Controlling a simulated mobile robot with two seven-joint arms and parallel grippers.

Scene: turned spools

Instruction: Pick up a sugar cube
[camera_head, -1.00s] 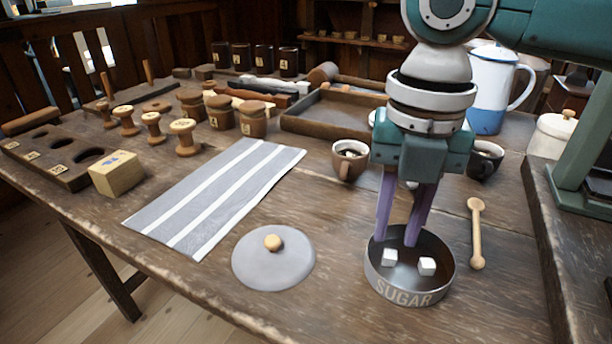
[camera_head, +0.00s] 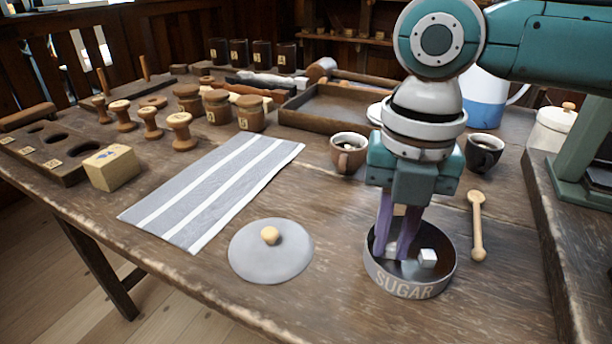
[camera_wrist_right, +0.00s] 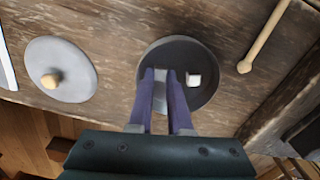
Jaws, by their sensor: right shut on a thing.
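The round sugar bowl (camera_head: 405,289), marked SUGAR, stands on the table in front of my right arm. My right gripper (camera_head: 396,248) points down into the bowl, its purple fingers shut on a white sugar cube (camera_head: 391,252) that they partly cover. In the right wrist view the fingers (camera_wrist_right: 161,76) reach into the bowl (camera_wrist_right: 208,56). A second sugar cube (camera_head: 428,257) lies loose on the bowl's floor, just right of the fingers; it also shows in the right wrist view (camera_wrist_right: 194,80). My left gripper is out of view.
A grey lid (camera_head: 270,262) with a wooden knob lies left of the bowl. A brown cup (camera_head: 348,154) and a dark cup (camera_head: 483,154) stand behind. A striped cloth (camera_head: 215,192) lies at left.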

